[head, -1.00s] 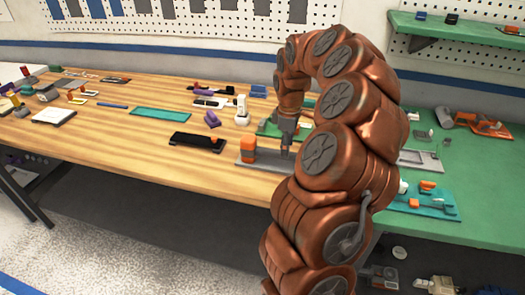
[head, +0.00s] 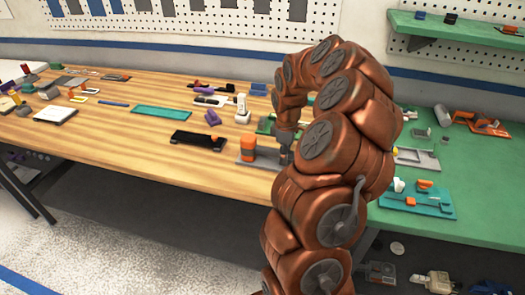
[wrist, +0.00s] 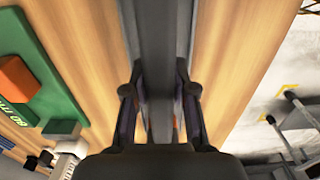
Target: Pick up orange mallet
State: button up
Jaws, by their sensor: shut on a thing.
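The orange mallet's orange head (head: 249,147) shows in the head view on a grey board (head: 243,163) near the wooden table's front edge. My gripper (head: 286,158) points down just right of the head, low over the board's right end. In the wrist view my gripper (wrist: 160,115) has its two dark fingers close together over a long grey strip, with a small orange sliver (wrist: 175,126) between them. The jaws are shut on the mallet. The gripped part is mostly hidden, and I cannot tell whether the mallet is clear of the board.
A black tray (head: 198,140) lies left of the grey board. A green board with an orange block (wrist: 16,78) lies alongside in the wrist view. A white object (head: 242,108) stands behind. The green table (head: 440,165) adjoins at right. Bare wood lies front left.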

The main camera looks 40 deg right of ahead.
grip_shut()
jog(key=shift+r, duration=0.1)
